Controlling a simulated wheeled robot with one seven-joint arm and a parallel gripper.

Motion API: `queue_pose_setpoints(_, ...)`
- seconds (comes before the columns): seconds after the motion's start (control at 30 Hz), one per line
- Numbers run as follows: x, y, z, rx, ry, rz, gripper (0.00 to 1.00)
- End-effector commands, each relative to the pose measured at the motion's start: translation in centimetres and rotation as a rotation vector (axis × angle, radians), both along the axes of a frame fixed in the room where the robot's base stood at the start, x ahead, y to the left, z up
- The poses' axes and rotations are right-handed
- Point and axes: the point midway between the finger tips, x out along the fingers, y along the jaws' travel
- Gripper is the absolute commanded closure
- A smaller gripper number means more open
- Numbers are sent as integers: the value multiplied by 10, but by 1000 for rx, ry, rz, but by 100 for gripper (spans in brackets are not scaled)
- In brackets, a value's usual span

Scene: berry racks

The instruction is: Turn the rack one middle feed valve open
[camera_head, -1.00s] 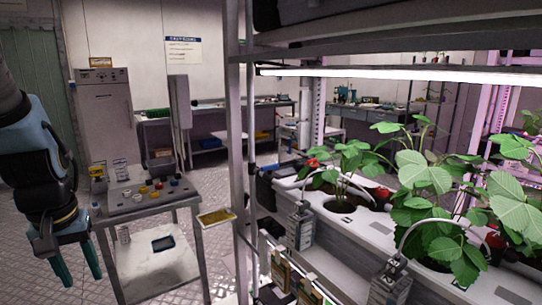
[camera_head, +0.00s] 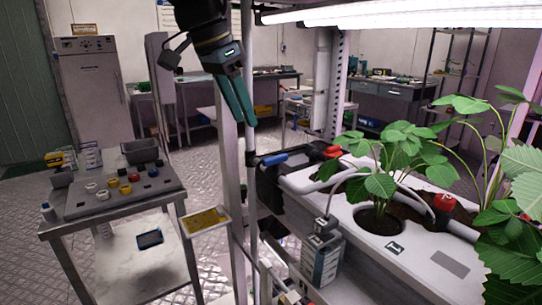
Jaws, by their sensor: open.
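A blue lever handle (camera_head: 273,159), which looks like a feed valve, sits at the near left end of the planter, beside the rack post. It lies roughly level and slightly tilted. I cannot tell for sure that this is the middle feed valve of rack one. My gripper (camera_head: 242,122) hangs from the top with its teal fingers pointing down. It is open and empty, above and slightly left of the blue handle in the picture, apart from it. The valve body below the handle is partly hidden.
The white planter (camera_head: 429,266) with leafy plants fills the right. A rack post (camera_head: 231,185) and a yellow sticky card (camera_head: 206,221) stand left of it. A metal cart (camera_head: 87,209) with coloured caps is further left. A lit lamp bar (camera_head: 350,14) hangs above.

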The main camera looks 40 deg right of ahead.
Motion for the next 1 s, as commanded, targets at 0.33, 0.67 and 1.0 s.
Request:
queue_pose_setpoints(0.33, -19, -26, -14, -14, -5, -87, 52)
queue_pose_setpoints(0.67, -20, -47, -69, -13, -5, -84, 52)
queue_pose_setpoints(1.0, -19, -55, -89, -16, -9, -81, 52)
